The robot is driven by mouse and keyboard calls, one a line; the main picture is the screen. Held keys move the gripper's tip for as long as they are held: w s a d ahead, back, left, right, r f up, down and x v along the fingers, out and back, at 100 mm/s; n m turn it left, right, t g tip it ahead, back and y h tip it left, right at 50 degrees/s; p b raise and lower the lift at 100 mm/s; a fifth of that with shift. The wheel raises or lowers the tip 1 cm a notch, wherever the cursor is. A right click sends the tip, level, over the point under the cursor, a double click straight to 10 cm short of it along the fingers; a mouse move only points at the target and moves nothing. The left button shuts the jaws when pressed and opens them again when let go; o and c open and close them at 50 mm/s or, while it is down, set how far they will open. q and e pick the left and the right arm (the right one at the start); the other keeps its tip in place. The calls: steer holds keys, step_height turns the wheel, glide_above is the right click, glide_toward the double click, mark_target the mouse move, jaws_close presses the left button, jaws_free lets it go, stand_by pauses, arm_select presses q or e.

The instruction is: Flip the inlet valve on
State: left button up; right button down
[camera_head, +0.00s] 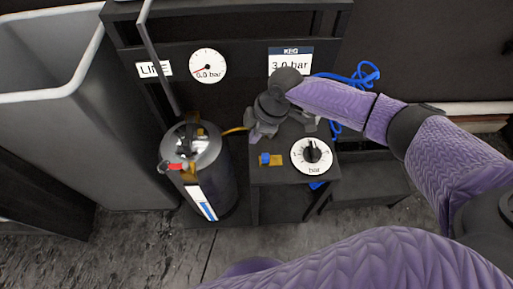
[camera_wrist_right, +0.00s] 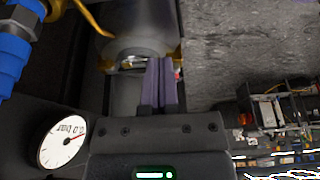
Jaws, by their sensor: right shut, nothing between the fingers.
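The inlet valve appears to be the small blue-handled brass valve (camera_head: 268,159) on the front of the dark stand; no label on it is readable. A blue part with a brass fitting (camera_wrist_right: 14,48) shows large at the upper left of the wrist view; I cannot tell if it is the same valve. My right gripper (camera_head: 257,134) is just above and behind the blue handle, apart from it. In the wrist view its fingers (camera_wrist_right: 159,70) are together and empty, pointing toward the keg. My left gripper is not in view.
The metal keg (camera_head: 216,185) with a red lever (camera_head: 177,166) stands left of the stand. A round dial with a black knob (camera_head: 312,153) is right of the valve. The line gauge (camera_head: 207,66) reads 0.0 bar; the keg display (camera_head: 290,62) reads 3.0 bar. A grey bin (camera_head: 60,95) is left.

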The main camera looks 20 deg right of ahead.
mark_target(265, 158)
step_height(265, 158, down, 10)
steer(key=b, duration=0.5)
steer(key=shift+a+r+b, duration=0.1)
steer(key=shift+r+b, duration=0.1)
steer(key=shift+b, duration=0.1)
steer(key=shift+s+d, duration=0.1)
steer(key=shift+d, duration=0.3)
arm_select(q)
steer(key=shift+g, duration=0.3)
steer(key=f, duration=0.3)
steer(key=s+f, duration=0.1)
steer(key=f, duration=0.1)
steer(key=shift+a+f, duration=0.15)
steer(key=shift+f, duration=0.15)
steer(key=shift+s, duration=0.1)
